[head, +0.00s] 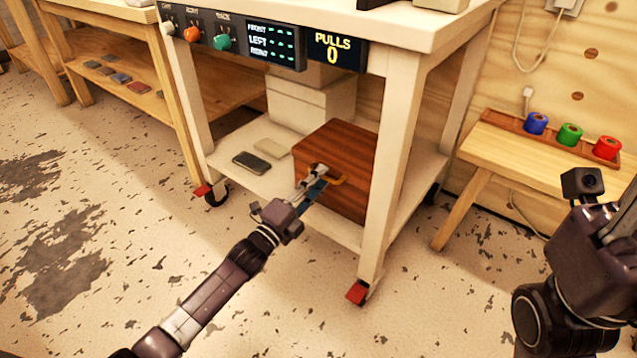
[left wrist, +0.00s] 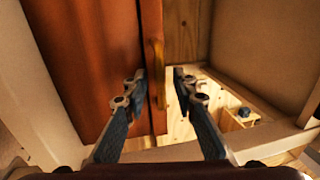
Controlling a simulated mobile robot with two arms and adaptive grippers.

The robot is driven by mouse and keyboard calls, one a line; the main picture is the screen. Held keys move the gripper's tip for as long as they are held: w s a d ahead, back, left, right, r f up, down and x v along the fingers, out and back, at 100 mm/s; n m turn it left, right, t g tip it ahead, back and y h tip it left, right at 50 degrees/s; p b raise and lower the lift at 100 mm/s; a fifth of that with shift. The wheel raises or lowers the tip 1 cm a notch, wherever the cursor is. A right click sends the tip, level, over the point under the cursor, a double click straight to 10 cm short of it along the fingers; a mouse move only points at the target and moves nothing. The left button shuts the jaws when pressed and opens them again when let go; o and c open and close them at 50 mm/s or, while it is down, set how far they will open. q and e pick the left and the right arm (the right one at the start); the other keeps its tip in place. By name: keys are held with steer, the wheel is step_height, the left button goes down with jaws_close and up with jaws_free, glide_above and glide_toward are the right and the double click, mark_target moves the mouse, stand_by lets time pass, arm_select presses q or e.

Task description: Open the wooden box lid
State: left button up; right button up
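The dark reddish wooden box (head: 350,157) sits on the lower shelf of the white workbench. Its lid looks shut. A yellow-brown handle (head: 338,181) stands out at its front, and shows in the left wrist view (left wrist: 157,72). My left gripper (head: 318,175) is at the box front by the handle. In the left wrist view its two fingers (left wrist: 158,84) are spread, with the handle between or just beyond the tips, closer to the left finger. I cannot tell whether they touch. My right arm is at the right edge; its fingers cannot be made out.
Pale boxes (head: 310,102) stand behind the wooden box, and a dark flat item (head: 251,162) lies left of it. The bench leg (head: 388,185) stands close to its right. Blue, green and red rolls (head: 570,134) sit on a wooden side table. The bench display reads PULLS 0.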

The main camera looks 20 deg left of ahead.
arm_select(q)
jaws_close()
stand_by(0.3)
